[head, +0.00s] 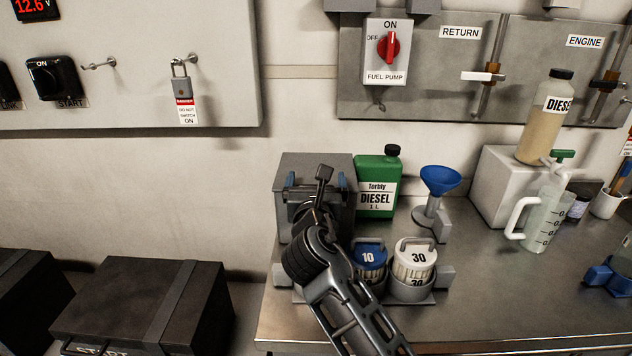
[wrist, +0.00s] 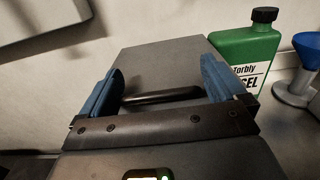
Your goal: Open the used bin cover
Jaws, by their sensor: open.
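A grey box-shaped bin stands at the left end of the bench, and its flat grey cover (head: 315,160) appears down. In the wrist view the cover (wrist: 165,60) fills the middle, with a dark bar handle (wrist: 162,97) across it. My gripper (head: 316,181) is at the bin's top. In the wrist view my gripper (wrist: 162,85) is open, with a blue finger near each end of the handle. I cannot tell whether the fingers touch it. My arm hides most of the bin's front in the head view.
A green diesel can (head: 377,187) stands close to the bin's right side. A blue funnel (head: 440,182) is on a stand beyond it. Containers marked 10 (head: 369,258) and 30 (head: 414,262) sit in front. Black cases (head: 150,300) are at lower left.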

